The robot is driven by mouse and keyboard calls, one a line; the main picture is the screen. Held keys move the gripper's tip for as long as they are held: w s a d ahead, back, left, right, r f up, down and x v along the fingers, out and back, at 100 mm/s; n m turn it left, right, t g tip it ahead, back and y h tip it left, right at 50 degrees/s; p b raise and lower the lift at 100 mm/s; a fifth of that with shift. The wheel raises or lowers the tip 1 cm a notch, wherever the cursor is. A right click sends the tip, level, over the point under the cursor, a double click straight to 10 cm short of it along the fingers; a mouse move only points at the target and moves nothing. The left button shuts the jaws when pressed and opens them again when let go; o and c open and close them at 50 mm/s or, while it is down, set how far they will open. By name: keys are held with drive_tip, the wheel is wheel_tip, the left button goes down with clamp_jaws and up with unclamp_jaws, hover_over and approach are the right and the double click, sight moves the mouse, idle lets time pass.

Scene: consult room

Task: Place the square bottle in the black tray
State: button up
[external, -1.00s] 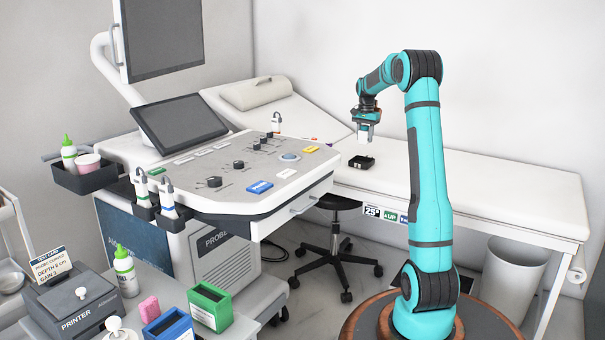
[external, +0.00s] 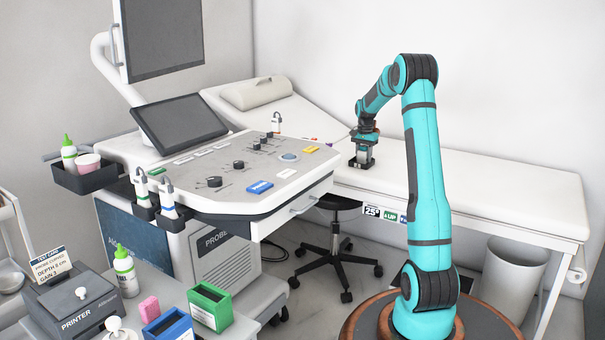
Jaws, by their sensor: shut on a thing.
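The bottle (external: 363,153) is small and pale and mostly hidden by my gripper.
The ultrasound console (external: 250,175) stands left of the tray, with knobs and coloured labels on top. The white exam bed (external: 470,185) is clear to the right. A black stool (external: 338,203) and a white bin (external: 513,275) stand below.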

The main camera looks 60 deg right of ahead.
drive_tip(key=o, duration=0.7)
drive_tip(key=shift+f, duration=0.1)
wheel_tip(320, 180, up, 12)
drive_tip(key=shift+r, duration=0.15)
